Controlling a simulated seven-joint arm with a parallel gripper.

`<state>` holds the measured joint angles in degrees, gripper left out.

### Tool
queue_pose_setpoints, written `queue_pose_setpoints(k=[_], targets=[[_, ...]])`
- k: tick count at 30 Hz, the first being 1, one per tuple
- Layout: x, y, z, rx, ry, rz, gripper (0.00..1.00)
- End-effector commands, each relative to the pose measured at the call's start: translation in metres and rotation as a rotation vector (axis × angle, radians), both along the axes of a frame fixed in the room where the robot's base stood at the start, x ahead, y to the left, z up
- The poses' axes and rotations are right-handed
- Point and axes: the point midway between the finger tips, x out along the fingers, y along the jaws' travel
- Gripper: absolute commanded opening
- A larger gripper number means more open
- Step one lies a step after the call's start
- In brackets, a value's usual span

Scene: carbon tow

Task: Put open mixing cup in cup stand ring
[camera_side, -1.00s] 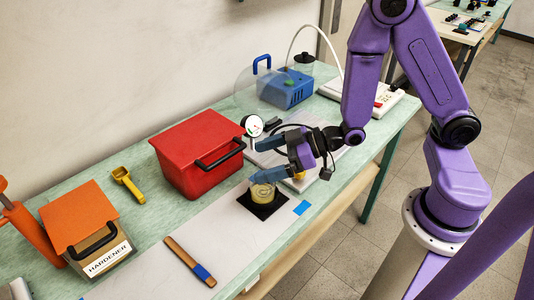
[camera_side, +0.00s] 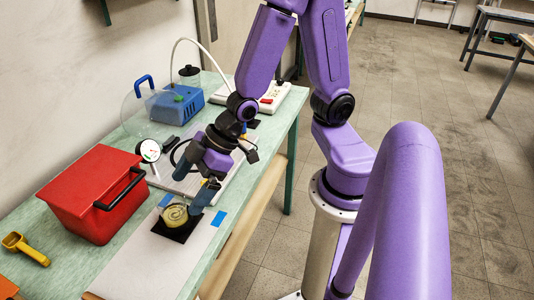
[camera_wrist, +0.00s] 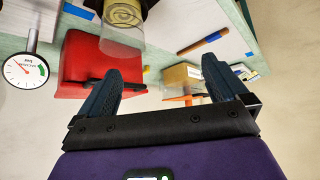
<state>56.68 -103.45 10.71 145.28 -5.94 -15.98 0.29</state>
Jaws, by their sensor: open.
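The open mixing cup (camera_side: 178,214) is clear with yellowish contents. It stands at a black square pad (camera_side: 174,232) on the pale work strip. My gripper (camera_side: 190,198) is open close to the cup; one blue finger shows just right of it, and the other is hard to make out. In the wrist view my gripper (camera_wrist: 160,90) has its fingers wide apart with nothing between them, and the cup (camera_wrist: 125,18) shows at the top edge, beyond the fingers. I cannot make out a separate cup stand ring; my gripper may hide it.
A red bin (camera_side: 92,195) stands left of the cup, with a dial gauge (camera_side: 149,150) behind it. A blue pump (camera_side: 178,104) and a white device (camera_side: 258,97) are at the back. A yellow scoop (camera_side: 25,248) lies at the left. The strip in front of the cup is clear.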

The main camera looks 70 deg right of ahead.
Motion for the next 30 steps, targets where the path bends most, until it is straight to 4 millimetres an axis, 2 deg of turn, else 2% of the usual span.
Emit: queue_pose_setpoints(k=[8, 12, 16, 21, 30], targets=[[-0.062, -0.025, 0.022, -0.241, 0.179, 0.076, 1.0], [-0.096, -0.047, 0.036, -0.364, 0.269, 0.117, 1.0], [-0.12, -0.067, 0.047, -0.458, 0.336, 0.147, 1.0], [-0.137, -0.083, 0.056, -0.527, 0.382, 0.17, 1.0], [-0.139, -0.087, 0.057, -0.542, 0.392, 0.172, 1.0]])
